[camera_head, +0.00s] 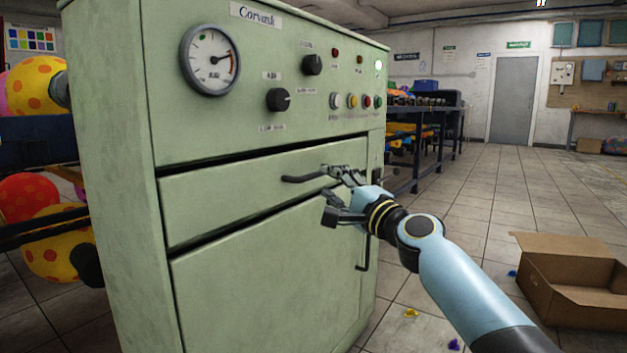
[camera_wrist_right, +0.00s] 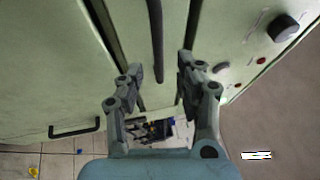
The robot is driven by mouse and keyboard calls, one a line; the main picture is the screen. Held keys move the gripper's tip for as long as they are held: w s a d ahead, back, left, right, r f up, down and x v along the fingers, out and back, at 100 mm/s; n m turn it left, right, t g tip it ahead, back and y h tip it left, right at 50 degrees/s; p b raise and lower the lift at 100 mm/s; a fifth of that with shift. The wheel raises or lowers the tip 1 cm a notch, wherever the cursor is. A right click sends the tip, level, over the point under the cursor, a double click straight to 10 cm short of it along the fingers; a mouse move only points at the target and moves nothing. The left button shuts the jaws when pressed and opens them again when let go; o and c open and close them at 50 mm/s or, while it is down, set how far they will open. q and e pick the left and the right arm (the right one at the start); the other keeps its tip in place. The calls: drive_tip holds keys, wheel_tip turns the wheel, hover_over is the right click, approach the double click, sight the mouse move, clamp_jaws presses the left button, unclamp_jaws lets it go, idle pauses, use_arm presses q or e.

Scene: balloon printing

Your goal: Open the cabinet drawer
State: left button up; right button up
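The green cabinet (camera_head: 120,180) fills the left and middle of the head view. Its drawer (camera_head: 225,200) has a wide front that looks about flush with the cabinet face, with dark gaps above and below. The black drawer handle (camera_head: 300,179) is a horizontal bar, and it shows upright in the right wrist view (camera_wrist_right: 156,40). My right gripper (camera_head: 334,192) is at the handle's right end. In the wrist view its fingers (camera_wrist_right: 160,72) are spread apart, with the handle's end between them. Contact cannot be told. My left gripper is in neither view.
Below the drawer is a door with a vertical black handle (camera_head: 364,252). Knobs, a gauge (camera_head: 210,60) and coloured buttons sit above. An open cardboard box (camera_head: 565,290) stands on the floor at right. Balloons (camera_head: 55,250) are at left. The tiled floor at right is mostly free.

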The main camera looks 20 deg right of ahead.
sight(319, 175)
drive_tip(key=b+x, duration=0.1)
drive_tip(key=x, duration=0.5)
drive_tip(key=shift+w+f, duration=0.1)
drive_tip(key=shift+w, duration=0.05)
clamp_jaws()
